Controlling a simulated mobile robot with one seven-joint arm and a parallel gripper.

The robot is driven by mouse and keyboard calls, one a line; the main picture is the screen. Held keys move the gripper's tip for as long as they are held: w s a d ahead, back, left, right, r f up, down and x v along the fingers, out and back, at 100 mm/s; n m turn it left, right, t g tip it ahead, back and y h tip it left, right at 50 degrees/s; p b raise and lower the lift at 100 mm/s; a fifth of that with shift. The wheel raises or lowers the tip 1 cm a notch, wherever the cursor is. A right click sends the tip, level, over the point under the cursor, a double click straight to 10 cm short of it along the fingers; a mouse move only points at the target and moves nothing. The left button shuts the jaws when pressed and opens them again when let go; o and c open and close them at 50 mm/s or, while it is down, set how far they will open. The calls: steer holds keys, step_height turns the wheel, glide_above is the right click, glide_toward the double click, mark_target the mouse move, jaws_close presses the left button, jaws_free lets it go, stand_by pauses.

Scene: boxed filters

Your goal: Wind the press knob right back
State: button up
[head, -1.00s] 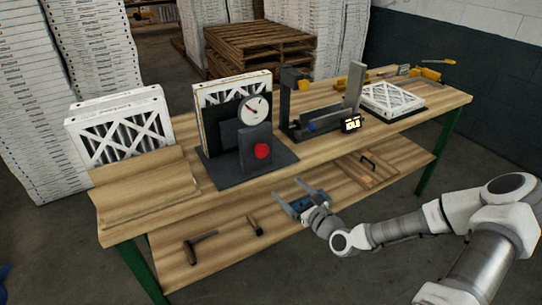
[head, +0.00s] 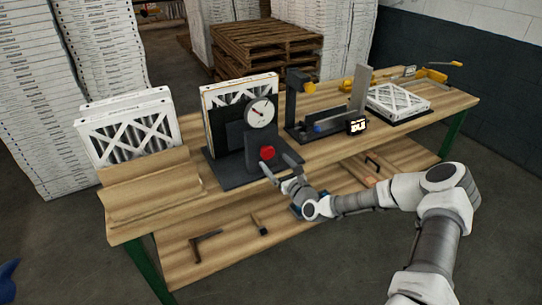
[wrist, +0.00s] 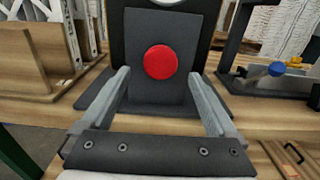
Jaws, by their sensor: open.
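The red press knob (head: 267,153) is on the front of a dark grey block below a round white dial gauge (head: 261,112). In the wrist view the knob (wrist: 161,62) is a round red disc, a little above and beyond the fingertips. My gripper (head: 279,166) is open, in front of the knob, with a finger to each side of its line. In the wrist view my open fingers (wrist: 160,78) point at the block and hold nothing. The press stands on a dark base plate (head: 222,172), with a white-framed filter (head: 240,90) upright behind it.
White filters (head: 128,132) stand in a wooden holder at the left. A second fixture (head: 300,95) with a small display (head: 357,125) stands to the right. Tools (head: 205,243) lie on the lower shelf. The table's front edge runs beneath my gripper.

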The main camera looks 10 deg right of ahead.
mark_target(269, 155)
steer(key=shift+x, duration=1.95)
steer(key=c, duration=1.4)
steer(key=shift+o, duration=0.2)
steer(key=shift+f, duration=0.1)
